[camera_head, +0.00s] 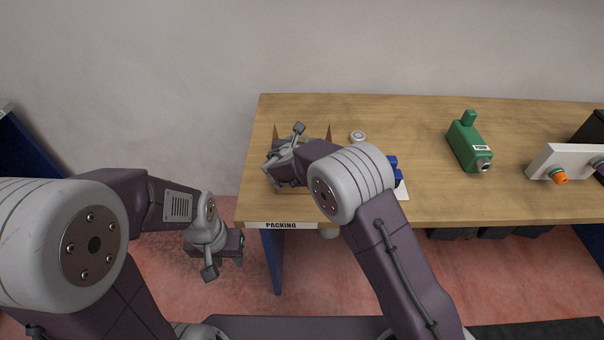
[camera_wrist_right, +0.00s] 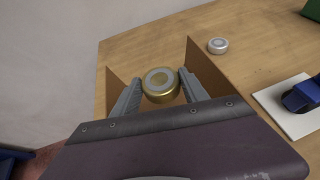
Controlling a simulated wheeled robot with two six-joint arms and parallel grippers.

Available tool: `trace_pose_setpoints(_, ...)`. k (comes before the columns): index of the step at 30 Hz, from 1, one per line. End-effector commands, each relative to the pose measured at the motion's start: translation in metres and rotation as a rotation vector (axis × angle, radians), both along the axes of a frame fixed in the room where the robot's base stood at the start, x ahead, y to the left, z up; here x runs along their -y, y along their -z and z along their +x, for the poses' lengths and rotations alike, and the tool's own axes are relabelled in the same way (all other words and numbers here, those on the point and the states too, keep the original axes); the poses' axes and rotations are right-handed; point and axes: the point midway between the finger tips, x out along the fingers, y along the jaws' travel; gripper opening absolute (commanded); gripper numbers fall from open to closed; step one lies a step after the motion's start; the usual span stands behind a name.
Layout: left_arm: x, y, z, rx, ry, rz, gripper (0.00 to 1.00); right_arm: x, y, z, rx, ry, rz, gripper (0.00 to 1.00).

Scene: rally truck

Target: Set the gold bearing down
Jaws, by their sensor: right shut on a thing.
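The gold bearing (camera_wrist_right: 161,84) is a short gold cylinder with a pale centre, seen in the right wrist view. My right gripper (camera_wrist_right: 160,85) is shut on it, one finger on each side. In the head view my right gripper (camera_head: 283,160) is over an open cardboard box (camera_head: 329,133) at the left end of the table; the bearing is not clearly visible there. The box walls also show in the right wrist view (camera_wrist_right: 206,70) on both sides of the fingers. My left gripper (camera_head: 222,260) hangs beside the table's left end, low over the floor; its fingers are not clear.
A silver bearing (camera_head: 358,136) stands right of the box. A blue object (camera_head: 393,162) on a white plate (camera_head: 402,190) is partly behind my right arm. A green bottle-like device (camera_head: 467,143) and a white panel with an orange knob (camera_head: 561,177) are further right. The table (camera_head: 420,120) between is clear.

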Motion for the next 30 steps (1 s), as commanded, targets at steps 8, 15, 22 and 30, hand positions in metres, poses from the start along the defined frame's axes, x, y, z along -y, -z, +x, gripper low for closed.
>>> trace_pose_setpoints(8,0.0,0.003,0.0,0.0,0.0,0.0,0.36,0.001,0.045,-0.001,-0.002,0.001,-0.005,0.01)
trace_pose_setpoints(15,0.0,0.003,0.0,0.0,0.0,0.0,0.36,0.0,0.062,0.0,0.002,0.0,-0.002,0.01)
trace_pose_setpoints(22,0.0,0.004,0.0,0.0,0.0,0.0,0.36,0.0,0.095,-0.001,-0.001,0.001,-0.002,0.01)
trace_pose_setpoints(30,0.0,0.005,0.0,0.0,0.0,0.0,0.36,0.0,0.1,0.0,0.002,0.001,-0.001,0.01)
